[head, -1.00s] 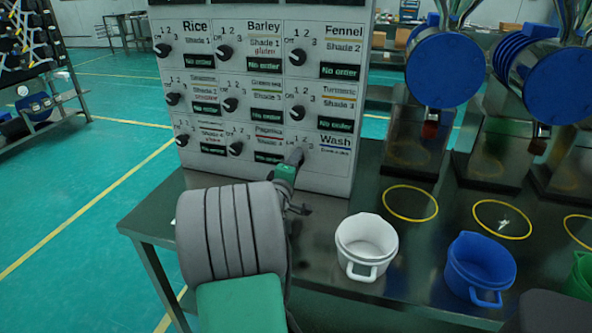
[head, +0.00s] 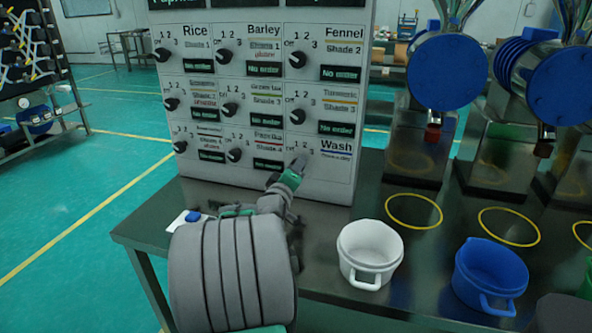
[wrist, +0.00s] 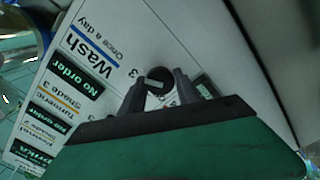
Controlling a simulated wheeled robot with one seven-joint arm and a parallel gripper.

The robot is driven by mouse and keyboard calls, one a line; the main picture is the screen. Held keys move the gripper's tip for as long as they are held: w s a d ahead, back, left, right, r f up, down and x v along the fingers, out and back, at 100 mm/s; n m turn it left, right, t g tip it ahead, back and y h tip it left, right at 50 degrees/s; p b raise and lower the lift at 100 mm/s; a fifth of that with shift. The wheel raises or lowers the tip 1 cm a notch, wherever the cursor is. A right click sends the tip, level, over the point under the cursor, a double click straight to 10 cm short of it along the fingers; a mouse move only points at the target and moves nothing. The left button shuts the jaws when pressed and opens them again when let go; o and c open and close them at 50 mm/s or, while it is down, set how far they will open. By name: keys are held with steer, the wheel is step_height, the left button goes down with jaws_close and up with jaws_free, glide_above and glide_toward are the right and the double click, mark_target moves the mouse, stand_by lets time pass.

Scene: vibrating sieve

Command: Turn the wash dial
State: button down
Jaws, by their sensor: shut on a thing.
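The wash dial (wrist: 158,78) is a round black knob on the white control panel, beside the "Wash" label, which also shows in the head view. In the wrist view, the fingers of my gripper (wrist: 160,91) stand on both sides of the dial and are shut on it. In the head view, my gripper (head: 298,165) reaches up to the panel's lower right cell and hides most of the dial. I cannot read the dial's setting there.
Several other dials fill the control panel (head: 269,12) above and left. A white cup (head: 362,244) and a blue cup (head: 478,264) stand on the dark table to the right, near yellow rings (head: 413,211). A white card with a blue item (head: 193,217) lies left of my arm.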

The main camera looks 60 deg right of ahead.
steer(key=c, duration=0.9)
jaws_free()
steer(key=s+a, duration=0.1)
steer(key=a, duration=0.6)
steer(key=shift+a, duration=0.35)
steer(key=shift+s, duration=0.1)
